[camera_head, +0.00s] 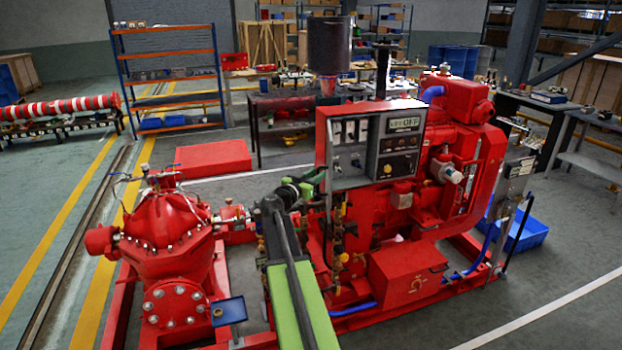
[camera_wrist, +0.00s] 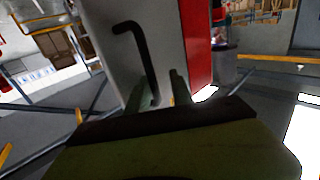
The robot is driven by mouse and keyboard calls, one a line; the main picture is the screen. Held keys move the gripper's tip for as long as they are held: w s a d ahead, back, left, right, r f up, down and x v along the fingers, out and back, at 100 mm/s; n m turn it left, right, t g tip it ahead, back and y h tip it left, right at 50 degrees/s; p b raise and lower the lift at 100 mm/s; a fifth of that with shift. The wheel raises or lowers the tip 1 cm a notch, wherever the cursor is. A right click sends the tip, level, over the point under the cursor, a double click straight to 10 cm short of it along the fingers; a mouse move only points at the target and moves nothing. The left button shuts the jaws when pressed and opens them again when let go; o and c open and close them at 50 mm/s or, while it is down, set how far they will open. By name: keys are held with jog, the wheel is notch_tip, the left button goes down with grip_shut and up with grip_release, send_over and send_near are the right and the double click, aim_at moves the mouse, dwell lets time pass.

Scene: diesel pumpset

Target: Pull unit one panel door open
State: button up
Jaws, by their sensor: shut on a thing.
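The control panel (camera_head: 345,165) is a grey-faced red box with switches, gauges and a lit sign, mounted on the red engine set. In the wrist view a pale grey panel face (camera_wrist: 180,40) with a red side fills the upper middle. A black bent handle (camera_wrist: 146,60) stands out from it. My gripper (camera_head: 314,187) is at the panel's lower left edge. In the wrist view my gripper (camera_wrist: 162,93) has its green fingers either side of the handle's lower end, shut on it. The handle is not clear in the head view, and I cannot tell whether the door is ajar.
A red pump (camera_head: 165,235) stands left of my arm. The red diesel engine (camera_head: 455,165) is right of the panel, with a dark cylinder (camera_head: 329,45) above. A blue-orange shelf (camera_head: 170,75) and a workbench (camera_head: 285,115) stand behind. Open floor lies at the right front.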

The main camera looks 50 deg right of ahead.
jog(key=shift+w, duration=0.1)
jog(key=s+a, duration=0.3)
jog(key=a, duration=1.4)
jog(key=shift+a, duration=0.1)
